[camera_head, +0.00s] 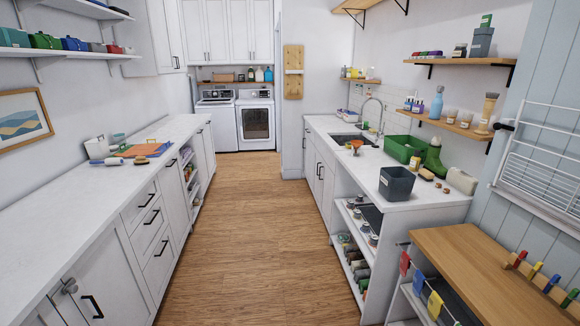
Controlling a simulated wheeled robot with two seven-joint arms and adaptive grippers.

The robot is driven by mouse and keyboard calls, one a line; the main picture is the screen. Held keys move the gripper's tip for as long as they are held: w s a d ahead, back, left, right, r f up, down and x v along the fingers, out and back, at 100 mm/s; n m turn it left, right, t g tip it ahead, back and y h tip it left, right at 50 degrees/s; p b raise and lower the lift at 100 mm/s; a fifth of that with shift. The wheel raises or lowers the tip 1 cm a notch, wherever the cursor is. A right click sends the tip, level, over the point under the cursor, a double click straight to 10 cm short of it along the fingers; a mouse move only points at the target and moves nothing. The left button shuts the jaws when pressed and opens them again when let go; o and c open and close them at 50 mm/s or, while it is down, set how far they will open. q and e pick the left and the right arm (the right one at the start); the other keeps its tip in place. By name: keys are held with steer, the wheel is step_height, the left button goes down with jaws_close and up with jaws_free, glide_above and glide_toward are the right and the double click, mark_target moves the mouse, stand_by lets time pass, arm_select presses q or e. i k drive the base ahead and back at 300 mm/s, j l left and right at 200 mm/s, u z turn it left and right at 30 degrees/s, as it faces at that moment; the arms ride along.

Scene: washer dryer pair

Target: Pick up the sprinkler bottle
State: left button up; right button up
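No label marks the sprinkler bottle, so I cannot tell for certain which item it is. A blue bottle (437,105) with a narrow top stands upright on the lower wooden shelf at the right wall. A green, boot-like item (434,158) stands on the right counter beside a green tub. Small bottles also stand on the far shelf above the washer and dryer, too small to tell apart. Neither of my grippers shows in the head view.
A wood floor aisle (235,230) runs clear between the left counter (70,232) and the right counter (340,128). A dark grey bin (397,184) and a green tub (402,148) stand on the right counter. A wooden bench (470,265) fills the near right.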

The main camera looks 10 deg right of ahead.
mark_target(435, 114)
steer(key=i, duration=3.9)
steer(key=z, duration=1.7)
